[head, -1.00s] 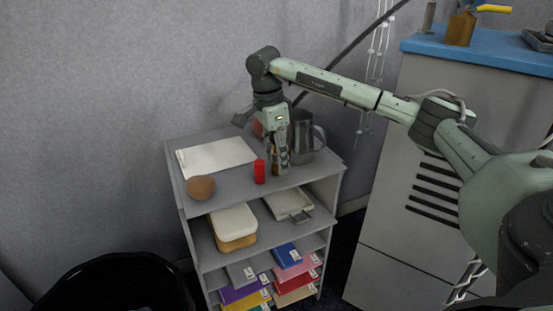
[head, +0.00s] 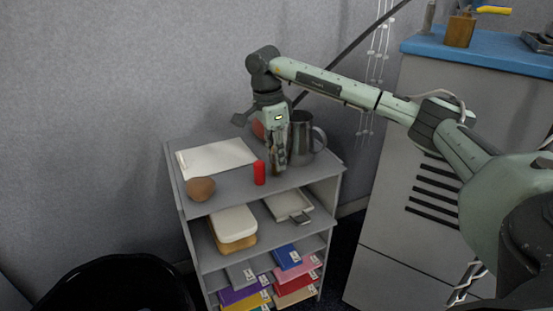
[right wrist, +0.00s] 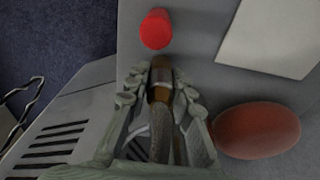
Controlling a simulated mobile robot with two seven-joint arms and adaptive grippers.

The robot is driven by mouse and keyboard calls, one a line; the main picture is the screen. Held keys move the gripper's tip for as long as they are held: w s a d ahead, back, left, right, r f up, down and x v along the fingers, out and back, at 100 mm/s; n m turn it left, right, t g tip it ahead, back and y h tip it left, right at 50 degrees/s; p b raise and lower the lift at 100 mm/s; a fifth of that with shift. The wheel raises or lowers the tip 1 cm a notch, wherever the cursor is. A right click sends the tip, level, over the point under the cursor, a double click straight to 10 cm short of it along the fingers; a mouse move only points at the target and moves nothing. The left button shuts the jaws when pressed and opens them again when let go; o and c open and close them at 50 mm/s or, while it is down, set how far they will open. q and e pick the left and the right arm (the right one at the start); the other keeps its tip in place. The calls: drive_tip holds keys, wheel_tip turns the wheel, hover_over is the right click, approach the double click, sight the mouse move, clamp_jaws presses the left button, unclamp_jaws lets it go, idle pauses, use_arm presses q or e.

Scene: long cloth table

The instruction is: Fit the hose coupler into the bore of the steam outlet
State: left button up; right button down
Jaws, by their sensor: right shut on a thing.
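My right gripper (head: 278,163) points down over the top of a grey shelf unit. Its fingers are shut on a slim brown cylindrical piece (right wrist: 161,77) with a paler band, which looks to be the hose coupler. In the right wrist view the piece stands between the fingers (right wrist: 160,88), which hide its sides. In the head view it is mostly hidden by the fingers. I cannot pick out the steam outlet or its bore with certainty. My left gripper is not in view.
A red cylinder (head: 259,172) stands close left of the gripper. A metal pitcher (head: 301,138) stands close on the right. A reddish rounded thing (right wrist: 258,130) is behind the gripper. A white sheet (head: 216,158) and brown ball (head: 200,189) lie left. A blue-topped cabinet (head: 480,55) stands right.

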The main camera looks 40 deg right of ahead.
drive_tip(key=shift+r, duration=0.45)
wheel_tip(320, 180, up, 3)
drive_tip(key=a+r, duration=0.7)
drive_tip(key=a, duration=0.5)
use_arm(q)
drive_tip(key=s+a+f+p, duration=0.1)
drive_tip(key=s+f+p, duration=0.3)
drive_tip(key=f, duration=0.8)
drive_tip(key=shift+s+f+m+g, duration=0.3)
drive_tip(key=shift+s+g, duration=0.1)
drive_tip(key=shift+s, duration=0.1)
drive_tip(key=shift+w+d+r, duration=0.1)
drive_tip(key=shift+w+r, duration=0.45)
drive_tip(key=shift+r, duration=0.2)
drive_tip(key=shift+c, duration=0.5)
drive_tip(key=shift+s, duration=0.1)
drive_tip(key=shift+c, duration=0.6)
use_arm(e)
drive_tip(key=s+a+f+n+t, duration=0.1)
drive_tip(key=s+a+f+n, duration=0.2)
drive_tip(key=n, duration=0.7)
drive_tip(key=s+a+f+n+y, duration=0.1)
drive_tip(key=s+a+f+n, duration=0.3)
drive_tip(key=a+f+n, duration=0.3)
drive_tip(key=n, duration=0.3)
drive_tip(key=shift+s+n+t, duration=0.3)
drive_tip(key=shift+n+t, duration=0.1)
